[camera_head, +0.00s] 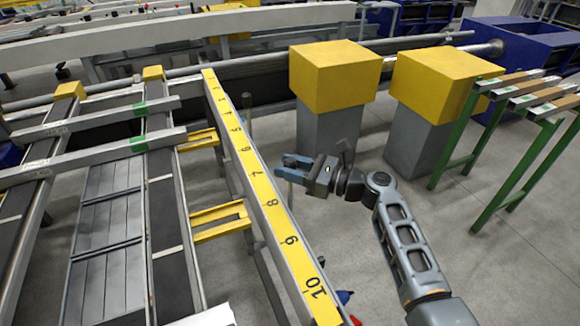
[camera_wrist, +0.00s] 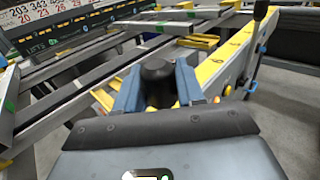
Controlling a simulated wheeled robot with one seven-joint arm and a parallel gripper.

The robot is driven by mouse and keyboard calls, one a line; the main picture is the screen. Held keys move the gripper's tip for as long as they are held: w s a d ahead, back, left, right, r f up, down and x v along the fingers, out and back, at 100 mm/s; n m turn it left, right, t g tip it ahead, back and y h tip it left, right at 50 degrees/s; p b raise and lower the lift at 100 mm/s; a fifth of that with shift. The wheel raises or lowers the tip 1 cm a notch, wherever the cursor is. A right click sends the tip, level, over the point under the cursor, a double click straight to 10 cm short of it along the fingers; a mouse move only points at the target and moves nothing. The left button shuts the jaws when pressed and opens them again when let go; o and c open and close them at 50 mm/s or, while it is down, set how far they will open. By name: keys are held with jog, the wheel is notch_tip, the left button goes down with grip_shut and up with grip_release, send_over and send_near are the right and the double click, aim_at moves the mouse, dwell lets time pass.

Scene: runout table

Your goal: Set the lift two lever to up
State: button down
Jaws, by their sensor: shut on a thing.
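My gripper (camera_head: 290,168) is beside the yellow numbered rail (camera_head: 262,190), near its 7 mark in the head view. In the wrist view, my gripper's blue fingers (camera_wrist: 158,88) are shut on a black lever knob (camera_wrist: 157,72), one on each side of it. The lever's shaft is hidden below the knob, and I cannot read which lift it belongs to. A second lever with a black handle (camera_wrist: 261,10) stands upright at the right of the wrist view, apart from my gripper. A similar handle shows in the head view (camera_head: 247,101), beyond my gripper along the rail.
Two grey pillars with yellow tops (camera_head: 335,75) (camera_head: 440,84) stand behind my gripper. A green-legged rack (camera_head: 465,140) is at the right. Small red and blue parts (camera_head: 344,296) show near the rail's front end. A number board (camera_wrist: 55,25) is at the wrist view's upper left.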

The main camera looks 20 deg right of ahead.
jog(key=shift+d, duration=0.15)
jog(key=d+f+m+t+h+b, duration=0.1)
jog(key=d+f+m+t+b, duration=0.4)
jog(key=d+b, duration=0.4)
jog(key=d+f+m+t+h+b, duration=0.1)
jog(key=d+f+m+t+b, duration=0.4)
jog(key=d+f+m+b, duration=0.3)
jog(key=shift+d+m+t+b, duration=0.5)
jog(key=shift+d+m, duration=0.5)
jog(key=shift+d, duration=0.85)
jog(key=c, duration=0.8)
grip_release()
jog(key=shift+r, duration=0.1)
